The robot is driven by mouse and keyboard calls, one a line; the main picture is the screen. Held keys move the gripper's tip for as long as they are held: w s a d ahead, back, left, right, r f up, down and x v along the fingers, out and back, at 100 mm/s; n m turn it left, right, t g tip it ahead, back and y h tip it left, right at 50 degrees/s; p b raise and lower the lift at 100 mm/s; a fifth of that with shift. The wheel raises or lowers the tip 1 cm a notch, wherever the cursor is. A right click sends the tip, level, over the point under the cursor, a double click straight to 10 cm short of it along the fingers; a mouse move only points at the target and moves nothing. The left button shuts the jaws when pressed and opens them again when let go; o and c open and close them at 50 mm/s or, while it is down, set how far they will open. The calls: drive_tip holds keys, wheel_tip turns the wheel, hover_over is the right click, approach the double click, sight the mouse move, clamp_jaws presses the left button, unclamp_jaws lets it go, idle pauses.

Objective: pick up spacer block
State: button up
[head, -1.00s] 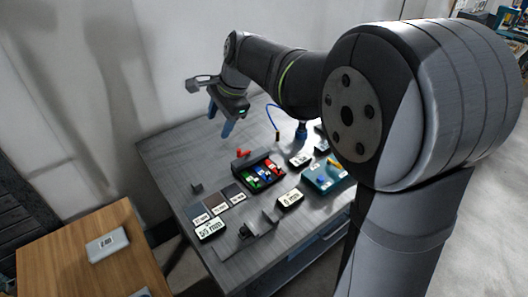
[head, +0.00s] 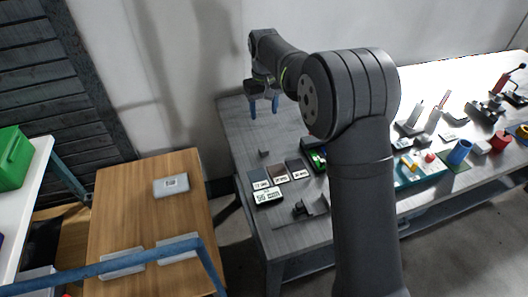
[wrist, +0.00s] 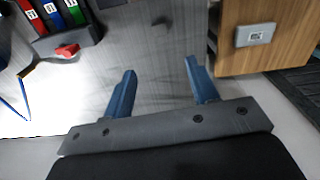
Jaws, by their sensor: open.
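My gripper (head: 264,106) is open and empty, its two blue fingers pointing down above the far left part of the grey table (head: 237,128). In the wrist view its fingers (wrist: 160,68) stand well apart with nothing between them. A small dark block (head: 263,153) lies on the table below and nearer than the gripper; it may be the spacer block, but no label shows to confirm it. A small dark shape in the wrist view (wrist: 161,20) lies beyond the fingertips, apart from them, and may be the same block.
Dark squares with white labels (head: 276,173) and a numbered display (head: 267,196) lie nearer on the table. A bin with coloured parts (head: 314,155) is partly behind my arm. A teal box (head: 420,172) stands right. A wooden table (head: 140,205) with a grey box (head: 171,185) is at left.

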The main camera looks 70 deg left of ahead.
sight(264, 149)
wheel_tip(264, 149, down, 18)
drive_tip(key=shift+a+r, duration=0.1)
drive_tip(key=shift+r, duration=0.15)
drive_tip(key=c, duration=1.1)
drive_tip(key=shift+c, duration=0.2)
drive_tip(key=shift+r, duration=0.15)
